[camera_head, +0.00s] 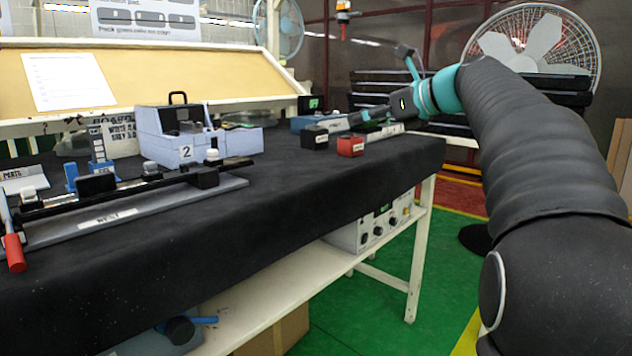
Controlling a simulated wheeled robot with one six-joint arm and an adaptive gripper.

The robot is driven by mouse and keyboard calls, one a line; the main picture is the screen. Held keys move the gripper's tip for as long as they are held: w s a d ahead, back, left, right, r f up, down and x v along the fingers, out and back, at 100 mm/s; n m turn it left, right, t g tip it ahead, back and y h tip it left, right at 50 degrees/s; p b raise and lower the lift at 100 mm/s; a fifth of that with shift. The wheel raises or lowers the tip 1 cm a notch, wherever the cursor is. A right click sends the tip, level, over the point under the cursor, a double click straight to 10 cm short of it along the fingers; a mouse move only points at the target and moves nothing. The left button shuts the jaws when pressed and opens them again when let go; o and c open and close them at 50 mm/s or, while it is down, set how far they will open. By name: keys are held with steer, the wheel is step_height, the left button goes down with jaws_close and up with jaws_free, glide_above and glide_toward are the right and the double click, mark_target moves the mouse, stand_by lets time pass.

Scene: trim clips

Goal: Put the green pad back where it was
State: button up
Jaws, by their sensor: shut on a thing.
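My gripper (358,118) reaches in from the right, low over the far right part of the black-covered bench. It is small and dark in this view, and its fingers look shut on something. A dark green flat piece (377,127), possibly the green pad, shows just below the fingers at a labelled tray (390,132). I cannot tell whether it is held or touching the tray. Another greenish flat piece (240,127) lies on the pale blue bin marked 2 (188,150).
A red block (350,147) and a black block (315,138) stand left of the tray, close to my gripper. A long clip fixture (130,205) with a red handle (14,253) lies at the bench's left. Bare black bench top (290,195) lies in front.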

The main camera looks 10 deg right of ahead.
steer(key=b, duration=0.2)
glide_above(317, 177)
step_height(317, 177, down, 7)
steer(key=shift+w+r, duration=0.1)
steer(key=shift+w, duration=0.05)
steer(key=shift+f+b, duration=0.65)
steer(key=shift+f, duration=1.4)
steer(key=shift+f, duration=0.1)
steer(key=o, duration=1.3)
steer(key=shift+c, duration=0.2)
steer(key=shift+r, duration=0.2)
steer(key=p+v, duration=0.1)
steer(key=v, duration=1)
steer(key=shift+s+d, duration=0.25)
steer(key=shift+s, duration=0.1)
steer(key=shift+r, duration=0.1)
